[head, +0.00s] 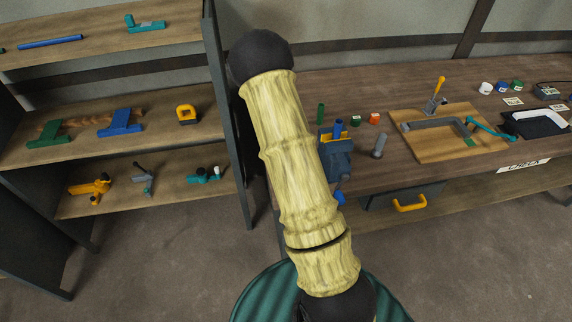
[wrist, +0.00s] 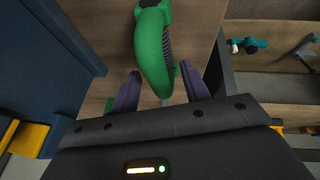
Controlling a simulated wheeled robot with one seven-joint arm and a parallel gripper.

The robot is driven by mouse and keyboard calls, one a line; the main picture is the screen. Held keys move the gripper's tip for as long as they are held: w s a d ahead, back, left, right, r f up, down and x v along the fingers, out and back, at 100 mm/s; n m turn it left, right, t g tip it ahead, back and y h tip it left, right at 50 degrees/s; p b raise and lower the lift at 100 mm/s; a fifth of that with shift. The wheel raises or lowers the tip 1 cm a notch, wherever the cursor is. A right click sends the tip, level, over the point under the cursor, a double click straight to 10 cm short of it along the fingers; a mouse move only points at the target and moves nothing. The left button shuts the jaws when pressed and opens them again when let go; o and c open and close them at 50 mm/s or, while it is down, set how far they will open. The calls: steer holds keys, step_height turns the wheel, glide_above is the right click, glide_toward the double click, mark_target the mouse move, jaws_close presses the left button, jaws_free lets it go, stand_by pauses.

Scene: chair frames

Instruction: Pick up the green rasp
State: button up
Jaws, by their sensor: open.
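The green rasp (wrist: 152,45) is close in front of my gripper in the wrist view, a curved green body with a dark ridged strip on its right side. My gripper (wrist: 160,74) is open, with a dark finger on either side of the rasp's lower end. I cannot tell whether either finger touches it. In the head view a small upright green piece (head: 320,113) shows beside my arm at the bench's left end, seemingly the same rasp. My gripper does not show in the head view.
A blue holder (head: 337,162) stands on the bench close by; a large blue wall (wrist: 45,60) fills the wrist view's left. A grey cylinder (head: 379,146) and a wooden board (head: 440,150) are to the right. A tool shelf (head: 120,140) stands left of the bench.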

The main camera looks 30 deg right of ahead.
steer(key=shift+f, duration=0.25)
stand_by(0.3)
jaws_close()
steer(key=shift+w+r, duration=0.1)
steer(key=shift+r, duration=0.5)
step_height(320, 180, up, 9)
steer(key=shift+f+b, duration=0.1)
steer(key=shift+b, duration=0.75)
